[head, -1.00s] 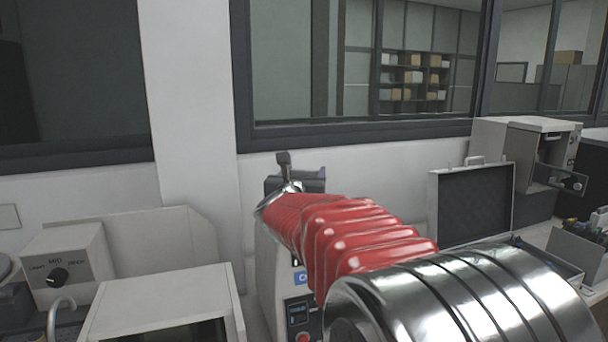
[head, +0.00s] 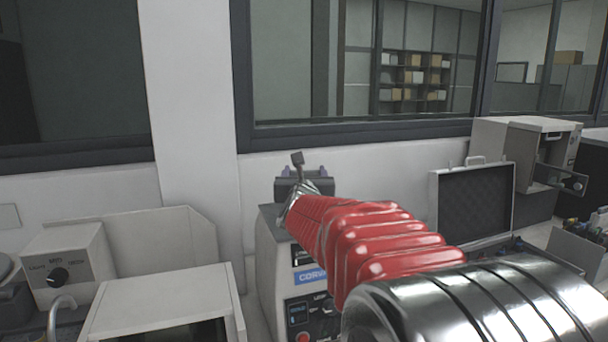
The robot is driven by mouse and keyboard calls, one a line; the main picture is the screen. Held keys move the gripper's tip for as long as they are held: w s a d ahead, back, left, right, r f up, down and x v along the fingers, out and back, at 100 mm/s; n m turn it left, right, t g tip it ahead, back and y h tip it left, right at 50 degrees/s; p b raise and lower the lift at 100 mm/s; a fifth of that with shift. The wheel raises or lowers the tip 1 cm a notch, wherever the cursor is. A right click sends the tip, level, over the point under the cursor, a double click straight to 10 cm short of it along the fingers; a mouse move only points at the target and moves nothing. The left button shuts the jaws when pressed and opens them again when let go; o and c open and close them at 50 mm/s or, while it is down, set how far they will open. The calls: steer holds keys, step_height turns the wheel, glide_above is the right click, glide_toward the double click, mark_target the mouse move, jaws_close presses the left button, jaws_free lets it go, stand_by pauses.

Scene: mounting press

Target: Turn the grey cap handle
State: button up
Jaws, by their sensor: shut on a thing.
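The mounting press (head: 268,262) is a pale cabinet with a dark top edge and a blue label on its front. It stands behind my arm, which covers much of it. My gripper (head: 302,174) is over the top of the press at the far end of my red-sleeved arm. Its dark body and two purplish tips show above the sleeve. It is shut on the grey cap handle.
A pale box with a dial (head: 68,270) and a white-topped unit (head: 160,300) stand on the left. An open case (head: 474,205) and a pale cabinet (head: 500,150) stand on the right. A wall with windows closes off the back.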

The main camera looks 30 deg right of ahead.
steer(key=o, duration=1)
steer(key=shift+o, duration=0.2)
steer(key=v, duration=1.3)
steer(key=shift+s+a, duration=0.25)
steer(key=shift+a, duration=0.05)
